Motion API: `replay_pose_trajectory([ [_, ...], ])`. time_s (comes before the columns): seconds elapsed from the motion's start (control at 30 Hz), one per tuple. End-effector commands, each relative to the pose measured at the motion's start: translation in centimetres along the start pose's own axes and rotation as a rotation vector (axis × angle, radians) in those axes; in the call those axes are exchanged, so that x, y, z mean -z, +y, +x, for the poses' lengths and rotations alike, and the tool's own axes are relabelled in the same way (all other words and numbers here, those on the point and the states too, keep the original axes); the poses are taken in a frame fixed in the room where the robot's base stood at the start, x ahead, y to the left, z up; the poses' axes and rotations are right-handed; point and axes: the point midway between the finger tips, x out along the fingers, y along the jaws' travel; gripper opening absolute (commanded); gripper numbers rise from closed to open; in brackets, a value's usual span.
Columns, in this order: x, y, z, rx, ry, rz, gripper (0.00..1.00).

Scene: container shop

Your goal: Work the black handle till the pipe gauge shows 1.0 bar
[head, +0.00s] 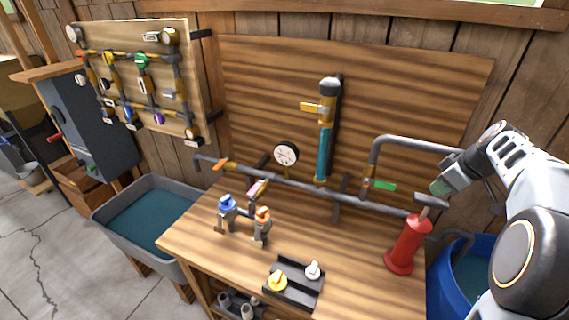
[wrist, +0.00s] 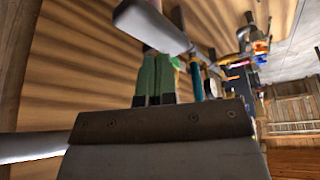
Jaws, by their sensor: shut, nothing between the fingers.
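The red hand pump (head: 405,247) stands upright on the bench's right end. A dark grey crossbar handle (head: 431,200) sits on top of it, and its rod is largely hidden. My gripper (head: 439,187) is just above the handle, its green fingertips together and empty. I cannot tell whether they touch it. In the wrist view my shut gripper (wrist: 155,76) points at a pale grey bar (wrist: 152,26) close in front. The round white pipe gauge (head: 286,153) stands above the pipe, left of centre; its reading is too small to make out.
A grey pipe (head: 320,194) runs along the bench back, with an orange lever (head: 221,165) and a green lever (head: 384,186). A blue tube (head: 323,150) stands upright behind it. Taps and a black tray (head: 296,295) occupy the bench (head: 350,262). A blue barrel (head: 447,262) stands right.

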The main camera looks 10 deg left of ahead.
Motion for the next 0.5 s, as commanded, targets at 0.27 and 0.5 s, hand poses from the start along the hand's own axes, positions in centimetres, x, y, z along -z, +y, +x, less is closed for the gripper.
replay_pose_trajectory([
  [0.27, -0.3, 0.0, 0.8, 0.000, 0.000, 0.000, 0.00],
  [0.5, -1.0, 0.0, 2.4, 0.000, 0.000, 0.000, 0.00],
])
